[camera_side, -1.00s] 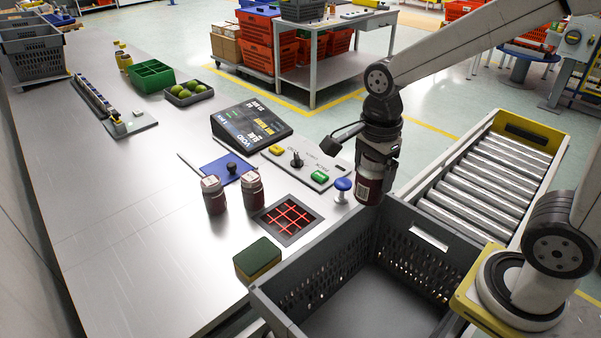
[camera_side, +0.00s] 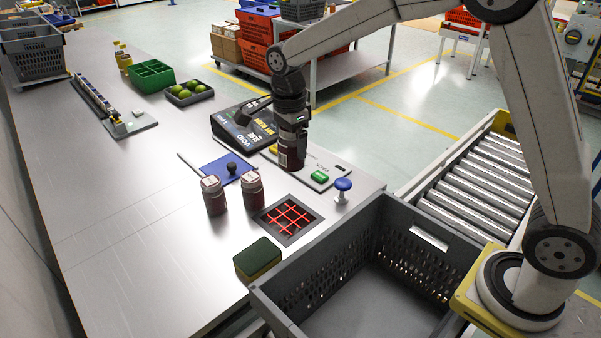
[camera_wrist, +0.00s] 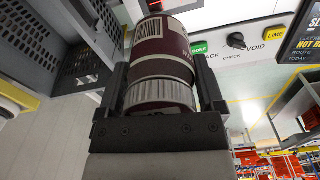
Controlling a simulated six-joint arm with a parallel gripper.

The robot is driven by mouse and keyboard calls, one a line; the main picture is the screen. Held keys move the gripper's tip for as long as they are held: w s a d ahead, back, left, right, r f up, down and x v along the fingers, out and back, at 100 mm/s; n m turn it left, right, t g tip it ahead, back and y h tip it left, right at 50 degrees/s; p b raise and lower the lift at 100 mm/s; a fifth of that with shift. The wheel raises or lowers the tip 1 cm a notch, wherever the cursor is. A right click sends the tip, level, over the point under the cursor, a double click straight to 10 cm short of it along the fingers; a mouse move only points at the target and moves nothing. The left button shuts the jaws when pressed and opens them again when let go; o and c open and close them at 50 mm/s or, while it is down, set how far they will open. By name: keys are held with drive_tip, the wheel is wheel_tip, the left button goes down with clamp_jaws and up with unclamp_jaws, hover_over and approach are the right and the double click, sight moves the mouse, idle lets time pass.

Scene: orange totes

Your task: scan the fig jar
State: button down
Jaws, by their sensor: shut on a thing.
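My gripper (camera_side: 292,142) is shut on a dark maroon jar (camera_side: 291,160) and holds it over the button panel, above the table. In the wrist view the jar (camera_wrist: 162,48) sits between both fingers (camera_wrist: 160,90), its ribbed pale lid toward the palm and a barcode label on its side. The name on the label cannot be read. The scanner window (camera_side: 288,218) with its red grid of lines is set in the table, in front of and below the held jar. Two similar jars with dark red contents, one at left (camera_side: 214,196) and one at right (camera_side: 252,190), stand upright beside the scanner.
The panel has a green button (camera_side: 320,176); a blue mushroom knob (camera_side: 342,185) stands near its edge. A dark display (camera_side: 235,125) is partly behind my arm. A grey crate (camera_side: 418,222) stands front right, a green-topped sponge block (camera_side: 258,258) beside it.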

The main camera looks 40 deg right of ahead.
sight(286, 160)
drive_tip(key=shift+w+a+f, duration=0.1)
drive_tip(key=shift+w, duration=0.35)
drive_tip(key=shift+w+a+f, duration=0.1)
drive_tip(key=shift+w, duration=0.3)
drive_tip(key=shift+f, duration=2.5)
drive_tip(key=shift+f, duration=0.1)
wheel_tip(286, 160, down, 8)
drive_tip(key=shift+f, duration=0.15)
drive_tip(key=shift+r, duration=2.3)
